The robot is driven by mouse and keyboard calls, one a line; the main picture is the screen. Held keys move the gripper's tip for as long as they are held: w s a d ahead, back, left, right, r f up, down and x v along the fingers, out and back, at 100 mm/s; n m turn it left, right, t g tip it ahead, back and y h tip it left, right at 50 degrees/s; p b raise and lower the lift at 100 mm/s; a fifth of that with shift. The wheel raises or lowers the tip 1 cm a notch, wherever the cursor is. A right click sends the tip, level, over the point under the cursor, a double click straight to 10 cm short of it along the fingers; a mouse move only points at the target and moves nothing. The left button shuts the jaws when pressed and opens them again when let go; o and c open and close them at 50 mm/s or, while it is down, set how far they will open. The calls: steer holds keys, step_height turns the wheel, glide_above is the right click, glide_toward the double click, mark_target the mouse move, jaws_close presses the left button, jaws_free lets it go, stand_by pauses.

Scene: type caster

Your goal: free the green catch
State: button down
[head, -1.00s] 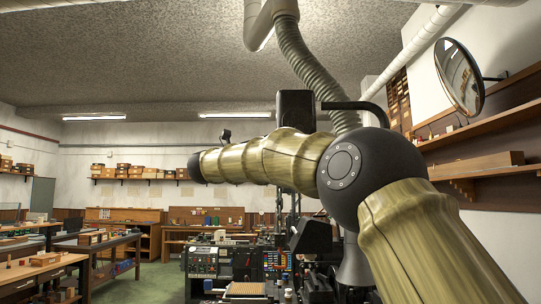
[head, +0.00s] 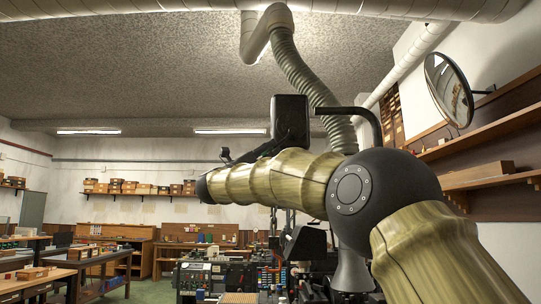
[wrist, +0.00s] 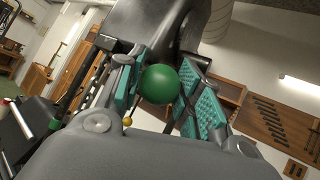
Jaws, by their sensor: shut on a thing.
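A round green knob (wrist: 160,84), which looks like the green catch, shows in the wrist view. My gripper (wrist: 164,91) has its two teal-padded fingers on either side of it and is shut on it. A large dark grey body (wrist: 155,30) rises just behind the knob; how the knob joins it is hidden. In the head view my arm crosses the picture, and neither my fingers nor the green knob can be made out.
A machine bench with a control panel (head: 200,275) stands low in the middle of the head view, partly behind my arm. Work tables (head: 75,262) are at left. A round mirror (head: 449,82) and wall shelves (head: 490,150) are at right.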

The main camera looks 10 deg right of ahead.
steer(key=shift+w+f, duration=0.15)
steer(key=shift+f, duration=0.15)
steer(key=c, duration=1.2)
jaws_free()
steer(key=shift+o, duration=1.3)
steer(key=shift+d+r, duration=0.1)
steer(key=shift+d, duration=0.1)
steer(key=shift+a, duration=0.1)
steer(key=shift+a+r, duration=0.1)
steer(key=v, duration=1.2)
